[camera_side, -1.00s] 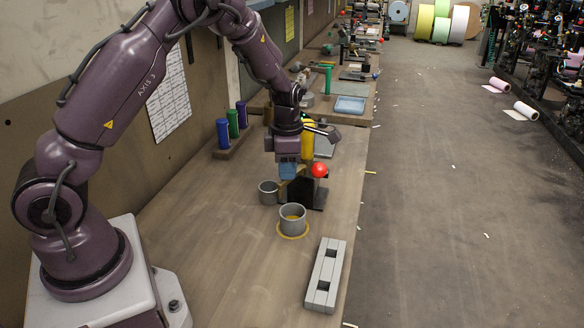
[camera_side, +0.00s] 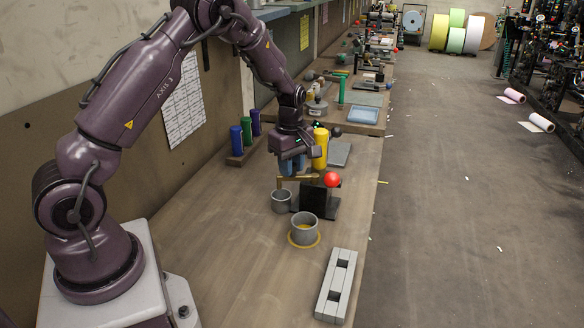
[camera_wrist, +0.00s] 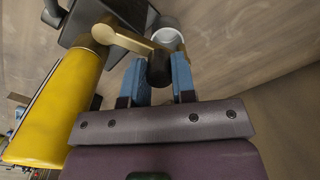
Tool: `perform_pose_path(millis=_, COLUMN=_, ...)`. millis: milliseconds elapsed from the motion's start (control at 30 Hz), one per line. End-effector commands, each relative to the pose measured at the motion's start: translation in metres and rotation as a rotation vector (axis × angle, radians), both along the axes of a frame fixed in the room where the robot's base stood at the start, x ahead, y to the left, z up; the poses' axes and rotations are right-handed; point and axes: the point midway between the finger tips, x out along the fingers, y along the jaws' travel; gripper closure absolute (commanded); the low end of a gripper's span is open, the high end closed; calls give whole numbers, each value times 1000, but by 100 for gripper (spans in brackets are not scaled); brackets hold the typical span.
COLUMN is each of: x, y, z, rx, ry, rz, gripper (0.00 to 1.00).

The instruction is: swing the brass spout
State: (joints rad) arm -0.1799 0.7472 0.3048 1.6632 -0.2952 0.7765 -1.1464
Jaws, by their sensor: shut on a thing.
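The brass spout (camera_wrist: 130,40) runs from its round pivot on a dark stand (camera_side: 316,201) to a dark knob (camera_wrist: 159,68) at its free end. It also shows in the side view (camera_side: 305,178), level, pointing left above a grey cup (camera_side: 281,202). My gripper (camera_wrist: 160,75) has its blue fingers on either side of the dark knob and is shut on it. In the side view my gripper (camera_side: 291,172) is above the cup, left of the stand. The cup also shows beyond the knob in the wrist view (camera_wrist: 167,36).
A red ball (camera_side: 332,180) is at the stand's right. A yellow cylinder (camera_side: 320,149) stands close behind my gripper. A second grey cup (camera_side: 303,229) stands on a yellow ring in front. A grey slotted block (camera_side: 336,286) lies nearer. The table's left front is clear.

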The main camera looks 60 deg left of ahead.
Motion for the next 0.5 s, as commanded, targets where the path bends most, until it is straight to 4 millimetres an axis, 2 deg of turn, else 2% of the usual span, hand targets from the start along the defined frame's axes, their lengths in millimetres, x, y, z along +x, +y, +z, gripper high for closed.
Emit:
perform_pose_path(millis=233, x=4, y=6, z=1, rx=-1, ry=-1, rz=-129, gripper=100)
perform_pose_path(millis=500, x=6, y=8, z=2, rx=-1, ry=1, rz=-188, gripper=100)
